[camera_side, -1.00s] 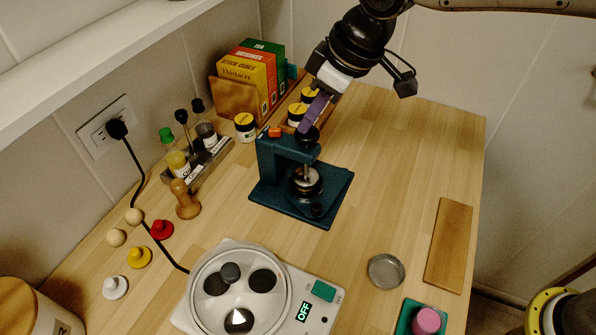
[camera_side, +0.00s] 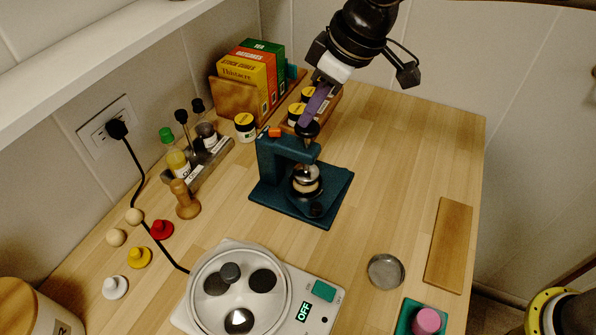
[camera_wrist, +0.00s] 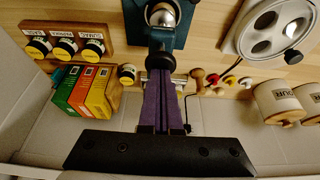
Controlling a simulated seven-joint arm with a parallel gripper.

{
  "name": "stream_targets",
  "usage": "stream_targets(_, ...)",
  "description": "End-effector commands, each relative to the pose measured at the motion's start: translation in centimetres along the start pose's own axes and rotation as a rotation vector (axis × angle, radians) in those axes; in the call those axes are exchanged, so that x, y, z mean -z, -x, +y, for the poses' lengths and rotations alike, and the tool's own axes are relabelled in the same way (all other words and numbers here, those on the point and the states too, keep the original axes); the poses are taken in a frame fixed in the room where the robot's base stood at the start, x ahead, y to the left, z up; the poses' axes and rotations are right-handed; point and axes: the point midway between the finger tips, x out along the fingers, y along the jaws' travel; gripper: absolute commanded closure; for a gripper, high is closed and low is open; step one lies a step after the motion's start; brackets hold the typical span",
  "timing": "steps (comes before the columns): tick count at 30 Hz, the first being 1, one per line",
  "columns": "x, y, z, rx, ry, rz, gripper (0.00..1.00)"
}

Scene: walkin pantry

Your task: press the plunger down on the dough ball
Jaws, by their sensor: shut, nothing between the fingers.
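The teal press (camera_side: 268,170) stands on the wooden counter, with a black knob (camera_side: 307,130) on top of its plunger. The plunger's shiny metal disc (camera_side: 305,173) hangs under the press arm. A pale band below the disc looks like the dough ball (camera_side: 307,187), flattened or mostly covered. My gripper (camera_side: 303,123) has purple fingers, shut and empty, slanting down to the knob; they touch it or sit just above it, I cannot tell which. In the wrist view my fingers (camera_wrist: 162,75) point toward the press (camera_wrist: 163,35), and the dough is not clear.
Jars and boxes (camera_side: 255,75) stand behind the press; a bottle rack (camera_side: 205,160) and wooden tamper (camera_side: 184,200) are left. The counter right of the press is mostly clear.

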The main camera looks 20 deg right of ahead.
Motion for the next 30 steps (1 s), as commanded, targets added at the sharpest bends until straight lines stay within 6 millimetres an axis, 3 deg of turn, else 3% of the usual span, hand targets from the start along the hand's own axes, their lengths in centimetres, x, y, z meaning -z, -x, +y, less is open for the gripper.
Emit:
stream_targets(16, 1.6, 3.7, 0.0, -0.001, 0.001, 0.004, 1.00)
stream_targets(30, 1.8, 4.2, 0.0, -0.001, 0.000, 0.003, 1.00)
